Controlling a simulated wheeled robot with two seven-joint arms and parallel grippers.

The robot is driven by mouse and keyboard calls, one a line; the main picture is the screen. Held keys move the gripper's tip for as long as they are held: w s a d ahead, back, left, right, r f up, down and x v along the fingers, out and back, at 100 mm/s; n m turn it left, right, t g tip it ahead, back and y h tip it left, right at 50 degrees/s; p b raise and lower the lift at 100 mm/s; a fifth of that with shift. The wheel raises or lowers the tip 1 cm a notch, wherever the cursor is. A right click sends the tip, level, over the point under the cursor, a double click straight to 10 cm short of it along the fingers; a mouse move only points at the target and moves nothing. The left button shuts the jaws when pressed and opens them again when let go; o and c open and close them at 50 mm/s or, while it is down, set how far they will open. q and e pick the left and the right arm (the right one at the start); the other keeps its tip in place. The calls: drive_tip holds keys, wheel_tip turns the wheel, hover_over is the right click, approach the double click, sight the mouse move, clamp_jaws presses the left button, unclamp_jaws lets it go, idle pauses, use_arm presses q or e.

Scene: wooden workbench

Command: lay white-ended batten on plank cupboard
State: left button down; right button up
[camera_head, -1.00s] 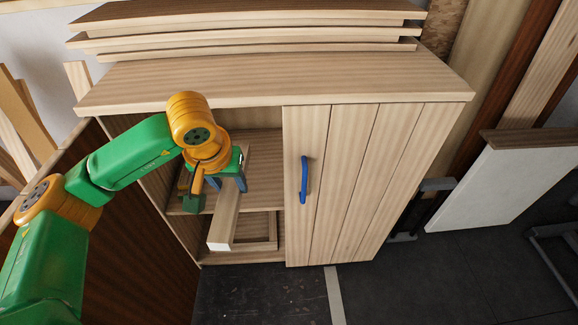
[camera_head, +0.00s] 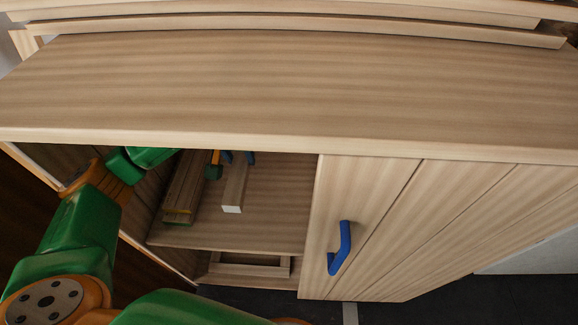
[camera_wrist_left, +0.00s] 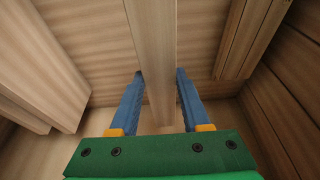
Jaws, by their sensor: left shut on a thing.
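The plank cupboard (camera_head: 290,85) fills the head view, with its left bay open and a plank door on the right. The white-ended batten (camera_head: 235,187) is inside the open bay, its white end toward the front. My left gripper (camera_head: 238,157) reaches into the bay, mostly hidden under the cupboard top. In the left wrist view, my left gripper (camera_wrist_left: 160,75) has its blue fingers on both sides of the batten (camera_wrist_left: 154,40) and is shut on it. I cannot tell whether the batten touches the shelf (camera_head: 275,205). My right gripper is not in view.
Other battens (camera_head: 186,188) lie at the bay's left side, close beside the held one. The door (camera_head: 385,225) has a blue handle (camera_head: 341,248). Shelf to the right of the batten is clear.

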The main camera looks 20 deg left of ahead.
use_arm(q)
drive_tip(key=b, duration=0.3)
approach(248, 188)
drive_tip(key=x, duration=0.5)
drive_tip(key=shift+f, duration=0.15)
drive_tip(key=shift+w+f, duration=0.1)
drive_tip(key=shift+f, duration=0.25)
drive_tip(key=shift+p, duration=0.3)
drive_tip(key=shift+f, duration=0.1)
drive_tip(key=shift+c, duration=1.8)
unclamp_jaws()
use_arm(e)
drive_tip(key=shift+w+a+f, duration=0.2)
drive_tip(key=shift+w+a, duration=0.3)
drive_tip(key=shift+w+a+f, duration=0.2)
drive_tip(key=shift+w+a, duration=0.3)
